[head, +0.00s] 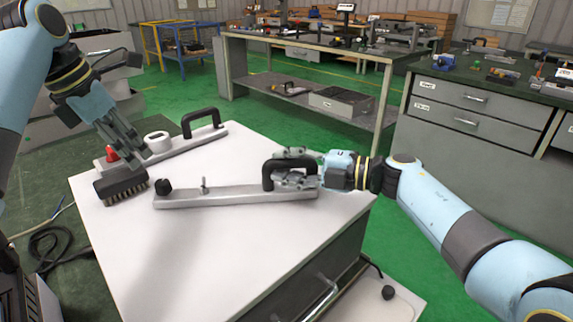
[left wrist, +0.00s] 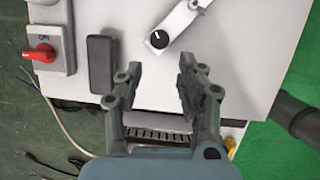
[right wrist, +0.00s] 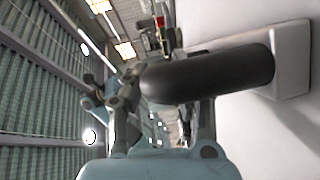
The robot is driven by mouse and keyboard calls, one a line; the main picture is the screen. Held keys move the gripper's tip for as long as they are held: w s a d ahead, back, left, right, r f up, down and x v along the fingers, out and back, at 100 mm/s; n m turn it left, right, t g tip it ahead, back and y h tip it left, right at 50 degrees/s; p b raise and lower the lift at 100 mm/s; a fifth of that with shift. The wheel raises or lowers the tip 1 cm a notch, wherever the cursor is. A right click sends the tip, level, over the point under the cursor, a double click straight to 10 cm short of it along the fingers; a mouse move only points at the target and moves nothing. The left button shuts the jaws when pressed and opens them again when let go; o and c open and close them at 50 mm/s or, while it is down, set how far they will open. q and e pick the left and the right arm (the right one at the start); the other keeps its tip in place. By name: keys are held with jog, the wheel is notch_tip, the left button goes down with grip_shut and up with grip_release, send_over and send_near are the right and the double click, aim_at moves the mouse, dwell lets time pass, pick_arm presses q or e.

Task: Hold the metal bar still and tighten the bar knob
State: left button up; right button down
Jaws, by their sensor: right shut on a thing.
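The metal bar (head: 225,197) lies across the white top. A black knob (head: 162,187) sits at its left end and a black handle (head: 269,172) at its right end. The knob also shows in the left wrist view (left wrist: 159,39), beyond the fingertips. My left gripper (head: 143,152) is open and empty, above and behind the knob, apart from it. My right gripper (head: 290,178) is shut on the handle, which lies between its fingers in the right wrist view (right wrist: 210,77).
A second bar (head: 185,143) with a black handle and a white round part lies behind. A red switch (head: 111,153) and a dark brush-like block (head: 121,187) sit at the left edge. The white top (head: 240,255) is clear in front.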

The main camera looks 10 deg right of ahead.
aim_at(161, 182)
pick_arm(q)
jog(key=o, duration=0.3)
jog(key=w+d+r+m+g+y, duration=0.1)
jog(key=m, duration=0.9)
jog(key=w+d+r+m+g+y, duration=0.1)
jog(key=w+d+m+g+y, duration=0.1)
jog(key=m, duration=0.9)
notch_tip(161, 182, down, 11)
jog(key=shift+s+a+f, duration=0.1)
jog(key=shift+s+f, duration=0.05)
jog(key=shift+f, duration=0.05)
